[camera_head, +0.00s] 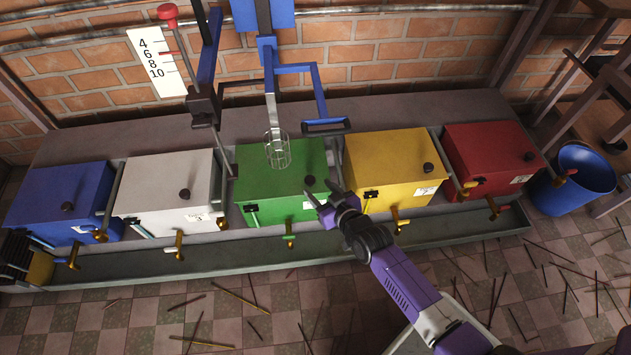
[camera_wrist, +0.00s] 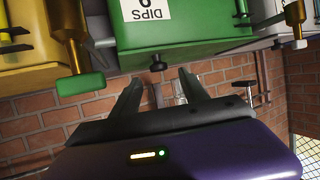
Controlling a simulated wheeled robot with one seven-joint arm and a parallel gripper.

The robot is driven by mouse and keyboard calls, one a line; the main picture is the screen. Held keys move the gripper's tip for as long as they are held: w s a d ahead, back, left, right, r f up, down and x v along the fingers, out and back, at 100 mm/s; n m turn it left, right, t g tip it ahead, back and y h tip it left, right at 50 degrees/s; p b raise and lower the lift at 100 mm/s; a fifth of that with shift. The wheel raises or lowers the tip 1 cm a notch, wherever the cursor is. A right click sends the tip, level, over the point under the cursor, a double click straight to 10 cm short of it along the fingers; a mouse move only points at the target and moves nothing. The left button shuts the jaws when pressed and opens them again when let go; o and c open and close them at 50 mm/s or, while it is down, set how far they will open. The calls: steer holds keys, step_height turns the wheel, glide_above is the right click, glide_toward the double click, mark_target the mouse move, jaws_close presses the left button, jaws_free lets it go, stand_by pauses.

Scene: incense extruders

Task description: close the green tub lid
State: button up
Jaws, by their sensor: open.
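The green tub (camera_head: 280,207) stands in the middle of a row of coloured tubs. Its green lid (camera_head: 255,165), with a dark knob (camera_head: 309,181), appears to lie flat on top, though I cannot tell whether it is fully seated. My gripper (camera_head: 318,203) is open and empty at the tub's front right corner, near the knob; contact cannot be judged. In the wrist view the picture is upside down: the green tub (camera_wrist: 190,38) with its "DIPS" label fills the top, beyond my parted fingers (camera_wrist: 160,88). The lid's top is out of that view.
A wire basket (camera_head: 277,152) hangs from a blue frame over the green lid. White (camera_head: 165,185) and yellow (camera_head: 390,165) tubs flank it; blue (camera_head: 60,195) and red (camera_head: 490,155) tubs stand farther out. Brass taps project in front above a trough. A blue bucket (camera_head: 575,185) stands right.

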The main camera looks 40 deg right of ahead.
steer(key=shift+p+v, duration=0.65)
steer(key=shift+v, duration=1.4)
step_height(320, 180, up, 9)
steer(key=s+a+t, duration=0.2)
steer(key=s+a+r+n+y, duration=0.1)
steer(key=s+a+r, duration=0.4)
steer(key=s, duration=0.4)
steer(key=s+a+r+y, duration=0.1)
steer(key=s+a+r, duration=0.2)
steer(key=s+r, duration=0.45)
steer(key=s+a+r+n+y, duration=0.1)
steer(key=s+a+r, duration=0.25)
steer(key=s, duration=0.65)
step_height(320, 180, up, 28)
steer(key=p, duration=2.7)
steer(key=shift+r+p, duration=0.15)
steer(key=shift+p, duration=0.15)
steer(key=shift+s, duration=0.1)
